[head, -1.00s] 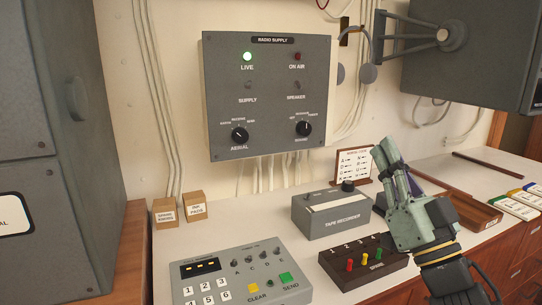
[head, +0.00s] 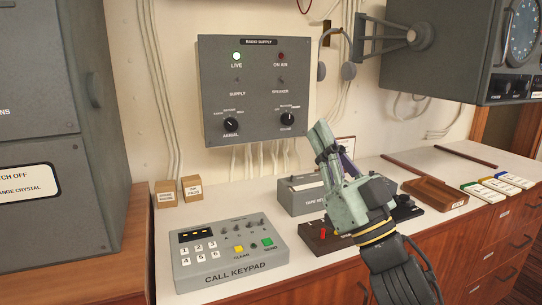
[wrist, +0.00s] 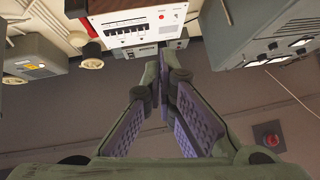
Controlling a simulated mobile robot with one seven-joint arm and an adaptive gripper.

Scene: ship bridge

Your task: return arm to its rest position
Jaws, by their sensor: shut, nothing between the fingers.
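The wrist view looks upward past the fingers to equipment and a grey surface. My gripper looks apart from the counter and the devices.
The radio supply panel (head: 255,90) hangs on the wall with its green LIVE lamp lit. The call keypad (head: 231,255) sits at front left, two small boxes (head: 179,191) behind it. A wooden tray (head: 434,193) and coloured cards lie right. A grey cabinet (head: 455,50) juts out at upper right.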

